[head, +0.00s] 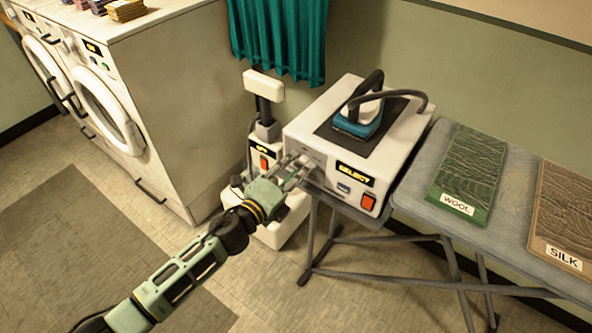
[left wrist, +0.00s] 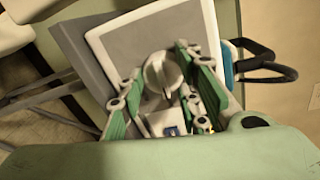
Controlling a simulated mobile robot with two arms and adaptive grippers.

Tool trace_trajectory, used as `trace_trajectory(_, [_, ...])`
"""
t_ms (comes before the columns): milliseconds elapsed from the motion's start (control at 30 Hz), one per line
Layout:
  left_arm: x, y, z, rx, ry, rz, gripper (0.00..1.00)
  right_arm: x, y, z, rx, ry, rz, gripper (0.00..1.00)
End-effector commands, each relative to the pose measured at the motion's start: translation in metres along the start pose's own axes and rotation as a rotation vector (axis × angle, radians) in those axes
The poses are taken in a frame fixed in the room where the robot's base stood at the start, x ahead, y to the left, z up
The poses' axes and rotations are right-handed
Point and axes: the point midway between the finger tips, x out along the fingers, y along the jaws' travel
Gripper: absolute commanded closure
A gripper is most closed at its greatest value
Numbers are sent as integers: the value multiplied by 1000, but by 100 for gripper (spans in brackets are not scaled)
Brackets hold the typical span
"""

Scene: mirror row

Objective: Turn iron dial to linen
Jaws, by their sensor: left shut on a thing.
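The iron station (head: 325,158) is a white box on the left end of the ironing board. A teal iron (head: 358,118) rests on its dark top pad. Its front has a display reading "SELECT" (head: 354,174) and an orange-red switch (head: 368,202). My left gripper (head: 296,167) reaches the left part of that front and covers the dial in the head view. In the left wrist view, the round grey-white dial (left wrist: 160,75) sits between the green fingers of my left gripper (left wrist: 165,85), which is shut on it. The dial's setting marks cannot be read. My right gripper is not in view.
The ironing board (head: 420,207) carries a green "WOOL" cloth (head: 468,172) and a brown "SILK" cloth (head: 568,215). A white upright unit with an "OFF" display (head: 262,152) stands left of the station. Washers (head: 108,105) stand at the left. The floor in front is clear.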

Motion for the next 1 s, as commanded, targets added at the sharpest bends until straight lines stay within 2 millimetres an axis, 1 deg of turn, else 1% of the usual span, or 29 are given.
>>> trace_trajectory(33, [-2, 10, -3, 43, 0, 16, 95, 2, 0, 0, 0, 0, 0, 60])
trace_trajectory(700, [-3, 9, 0, 673, -49, 26, 95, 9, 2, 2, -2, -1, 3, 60])
trace_trajectory(1000, [-3, 7, 2, 893, -67, 29, 95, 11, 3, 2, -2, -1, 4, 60])
